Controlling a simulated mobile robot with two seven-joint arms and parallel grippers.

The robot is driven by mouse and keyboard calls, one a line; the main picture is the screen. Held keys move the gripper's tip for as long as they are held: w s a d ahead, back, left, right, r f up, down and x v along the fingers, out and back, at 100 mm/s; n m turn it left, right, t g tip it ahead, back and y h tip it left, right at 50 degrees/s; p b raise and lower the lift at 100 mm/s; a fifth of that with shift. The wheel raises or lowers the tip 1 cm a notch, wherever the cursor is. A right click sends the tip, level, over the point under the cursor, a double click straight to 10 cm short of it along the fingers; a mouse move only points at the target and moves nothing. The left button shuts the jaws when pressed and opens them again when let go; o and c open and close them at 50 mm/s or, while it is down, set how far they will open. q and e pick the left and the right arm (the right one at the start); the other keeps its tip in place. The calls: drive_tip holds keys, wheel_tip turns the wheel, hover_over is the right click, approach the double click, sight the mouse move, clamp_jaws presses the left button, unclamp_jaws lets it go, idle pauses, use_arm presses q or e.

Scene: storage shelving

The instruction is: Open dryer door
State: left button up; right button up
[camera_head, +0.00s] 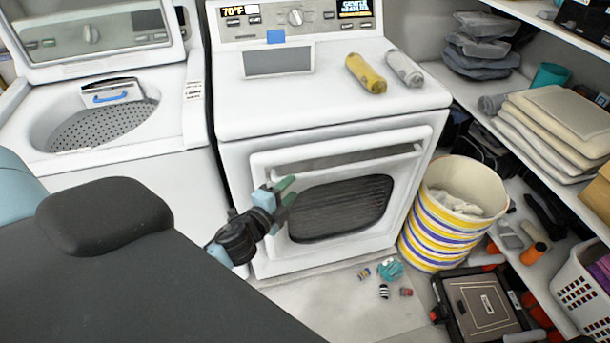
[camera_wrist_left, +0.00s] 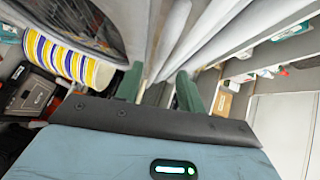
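The dryer (camera_head: 330,100) is white and stands in the middle of the head view. Its front door (camera_head: 342,208) has a dark rounded window and a long recess along its top; it looks shut. My left gripper (camera_head: 288,191) is in front of the door's left part, beside the window, with its green fingers pointing right toward the door. In the left wrist view my left gripper (camera_wrist_left: 158,88) has its two fingers apart, with white door edges beyond them and the dark window at upper left. No object shows gripped. My right gripper is in neither view.
An open washer (camera_head: 100,110) stands left of the dryer. A striped basket (camera_head: 452,215) stands close to the dryer's right side. Shelves with folded towels (camera_head: 560,120) line the right. Small items (camera_head: 388,270) and a dark box (camera_head: 485,300) lie on the floor.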

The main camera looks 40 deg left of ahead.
sight(300, 179)
use_arm(q)
drive_tip(key=shift+w+a+f, duration=0.1)
drive_tip(key=shift+w+f, duration=0.05)
drive_tip(key=shift+w, duration=1)
drive_tip(key=shift+w+a+f, duration=0.1)
drive_tip(key=shift+w+f, duration=0.05)
drive_tip(key=shift+w, duration=1.05)
drive_tip(key=shift+w+f, duration=0.15)
drive_tip(key=shift+w, duration=1)
clamp_jaws()
